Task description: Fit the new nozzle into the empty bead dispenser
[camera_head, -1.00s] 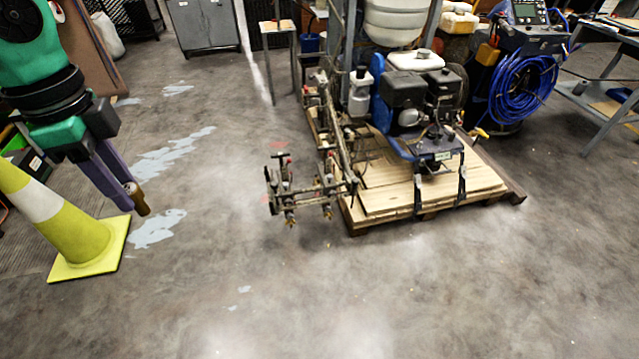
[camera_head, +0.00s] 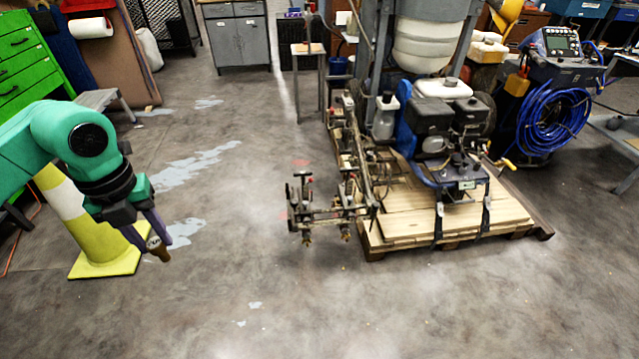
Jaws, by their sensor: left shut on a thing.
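My left gripper (camera_head: 150,236) is shut on a small brown, brass-coloured nozzle (camera_head: 158,248), held above the floor in front of the yellow cone. The line striper (camera_head: 440,130) stands strapped on a wooden pallet at the right. Its dispenser bar (camera_head: 330,213) sticks out at the left front of the pallet, with small dispensers hanging from it. One dispenser (camera_head: 306,238) and another (camera_head: 346,232) show brass-coloured tips. Which dispenser is empty is too small to tell. The gripper is well to the left of the bar, apart from it. My right gripper is not in view.
A yellow-and-white cone (camera_head: 105,250) stands close behind my left gripper. The pallet (camera_head: 400,235) edges the right side. A small stool (camera_head: 308,75), a grey cabinet (camera_head: 237,35) and a blue hose machine (camera_head: 550,95) stand farther back. The floor between gripper and bar is clear.

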